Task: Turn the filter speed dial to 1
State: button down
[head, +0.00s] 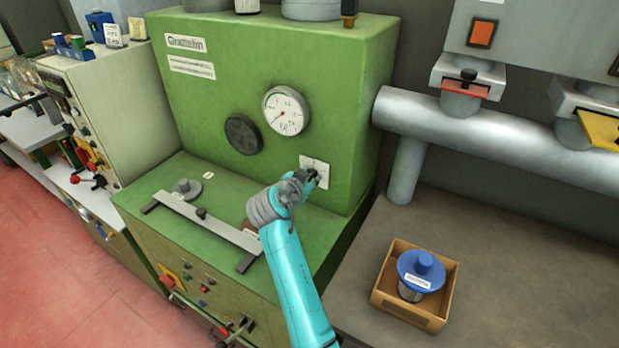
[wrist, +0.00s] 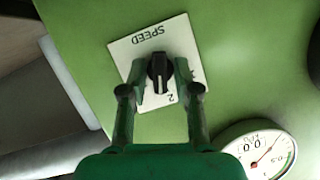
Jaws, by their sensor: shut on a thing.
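The speed dial (wrist: 158,72) is a black knob on a white plate (wrist: 125,50) that reads SPEED, upside down in the wrist view. A light line on the knob points toward the bottom of the wrist view, near a printed 2; the other numbers are hidden or unreadable. My gripper (wrist: 160,80) has one finger on each side of the knob and is shut on it. In the head view my gripper (head: 308,179) covers most of the knob, and the white plate (head: 323,170) shows around it on the green machine's front.
A round gauge (head: 286,110) and a dark round knob (head: 242,135) sit left of the plate on the green machine (head: 340,90). A grey pipe (head: 480,130) runs to the right. A box (head: 385,293) with a blue-topped part (head: 422,266) stands on the right-hand bench.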

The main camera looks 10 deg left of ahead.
jog(key=shift+w+a+f+n+g+h, duration=0.1)
jog(key=shift+n+g+h, duration=0.1)
jog(key=shift+n+h, duration=1.3)
jog(key=shift+a+f+n+g+h, duration=0.15)
jog(key=shift+n+h, duration=0.7)
jog(key=shift+n, duration=1.25)
jog(key=shift+w+a+r+n+g+h, duration=0.1)
jog(key=shift+n+g+h, duration=0.15)
jog(key=shift+n+h, duration=1.25)
jog(key=shift+n+y, duration=0.35)
jog(key=shift+n, duration=0.05)
jog(key=c, duration=1.2)
grip_release()
jog(key=shift+o, duration=0.2)
jog(key=shift+s, duration=0.1)
jog(key=v, duration=1.2)
